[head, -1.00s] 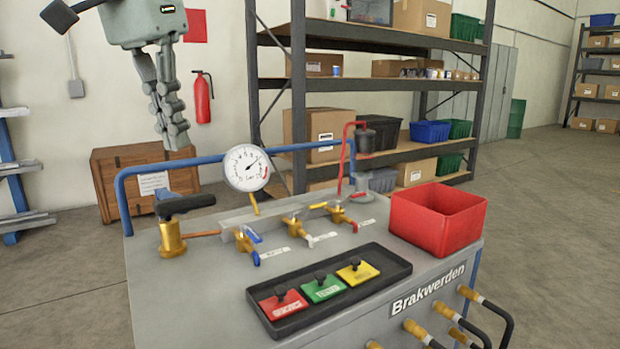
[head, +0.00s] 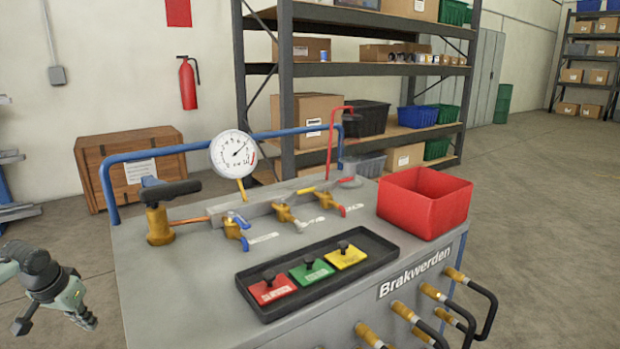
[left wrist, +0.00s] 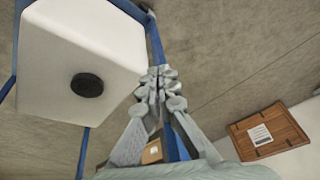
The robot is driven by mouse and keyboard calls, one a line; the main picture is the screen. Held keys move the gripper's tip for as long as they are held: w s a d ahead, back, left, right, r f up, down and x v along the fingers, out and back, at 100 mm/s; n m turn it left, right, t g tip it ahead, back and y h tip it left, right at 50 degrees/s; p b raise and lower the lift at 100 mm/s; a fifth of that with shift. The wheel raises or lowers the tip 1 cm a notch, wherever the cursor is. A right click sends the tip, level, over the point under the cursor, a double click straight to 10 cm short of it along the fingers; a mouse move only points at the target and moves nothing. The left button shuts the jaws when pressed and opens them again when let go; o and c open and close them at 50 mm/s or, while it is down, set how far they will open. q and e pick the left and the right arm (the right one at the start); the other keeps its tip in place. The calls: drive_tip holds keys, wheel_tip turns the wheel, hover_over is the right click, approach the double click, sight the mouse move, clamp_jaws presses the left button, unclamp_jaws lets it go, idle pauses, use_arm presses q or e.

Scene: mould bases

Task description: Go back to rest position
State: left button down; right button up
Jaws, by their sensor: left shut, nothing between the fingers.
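My left gripper (head: 88,318) is low at the left edge of the head view, left of the grey bench cart (head: 190,290) and apart from it. Its fingers point down and to the right. In the left wrist view its fingertips (left wrist: 158,80) are together with nothing between them. My right gripper is in neither view.
The cart bears a pressure gauge (head: 233,154), brass valves, a red bin (head: 425,203) and a black tray (head: 380,262) with red, green and yellow tagged blocks. A white container (left wrist: 70,50) and blue frame (left wrist: 157,45) are near the left gripper. A wooden crate (head: 95,168) stands behind.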

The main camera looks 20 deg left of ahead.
use_arm(q)
drive_tip(key=s+d+f+g, duration=0.1)
drive_tip(key=s+d+f, duration=0.25)
drive_tip(key=f, duration=0.45)
drive_tip(key=s+d+f+m, duration=0.15)
drive_tip(key=s+f, duration=0.25)
drive_tip(key=f, duration=0.4)
drive_tip(key=s+d+f+g, duration=0.1)
drive_tip(key=s+d+f, duration=0.2)
drive_tip(key=f, duration=0.5)
drive_tip(key=s+d+f+m, duration=0.1)
drive_tip(key=s+d+f, duration=0.2)
drive_tip(key=d, duration=0.5)
drive_tip(key=s+d+f+m, duration=0.1)
drive_tip(key=s+d+f, duration=0.2)
drive_tip(key=d+f, duration=0.3)
drive_tip(key=s+d+f+m, duration=0.1)
drive_tip(key=s+d+f, duration=0.2)
drive_tip(key=d, duration=0.8)
wheel_tip(320, 180, down, 2)
drive_tip(key=shift+s, duration=0.4)
drive_tip(key=shift+a, duration=0.1)
